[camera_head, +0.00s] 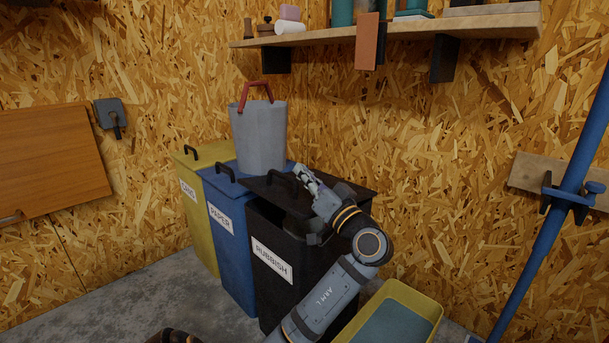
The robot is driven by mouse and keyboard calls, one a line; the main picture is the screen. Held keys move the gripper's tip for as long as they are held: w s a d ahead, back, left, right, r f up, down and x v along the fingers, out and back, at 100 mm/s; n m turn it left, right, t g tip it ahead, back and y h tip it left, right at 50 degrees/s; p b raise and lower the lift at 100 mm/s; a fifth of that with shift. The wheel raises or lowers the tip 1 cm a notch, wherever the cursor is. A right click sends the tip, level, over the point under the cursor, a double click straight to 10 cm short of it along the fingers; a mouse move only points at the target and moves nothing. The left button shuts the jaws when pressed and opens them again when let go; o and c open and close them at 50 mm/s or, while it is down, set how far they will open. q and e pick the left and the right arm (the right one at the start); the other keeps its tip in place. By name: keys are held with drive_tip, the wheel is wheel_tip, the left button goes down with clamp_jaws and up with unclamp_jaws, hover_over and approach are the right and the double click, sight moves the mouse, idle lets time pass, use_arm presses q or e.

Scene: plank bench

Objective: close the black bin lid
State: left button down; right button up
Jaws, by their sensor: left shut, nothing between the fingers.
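The black bin (272,286), labelled RUBBISH, stands at the right end of a row of bins. Its black lid (262,186) lies over the top with its front edge a little above the rim, so a dark gap shows there. A handle (282,179) stands on the lid. My left gripper (302,174) is shut and empty, over the lid just right of the handle. I cannot tell if it touches the lid. My left arm hides the lid's right front part. My right gripper is not in view.
A blue PAPER bin (231,252) and a yellow CANS bin (197,222) stand to the left. A grey bucket (259,138) stands behind the black lid. A yellow tray (424,306) is at lower right. A shelf (470,27) is above; a blue pole (548,232) is at right.

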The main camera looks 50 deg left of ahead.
use_arm(q)
drive_tip(key=v, duration=0.7)
drive_tip(key=shift+d, duration=0.25)
idle(0.3)
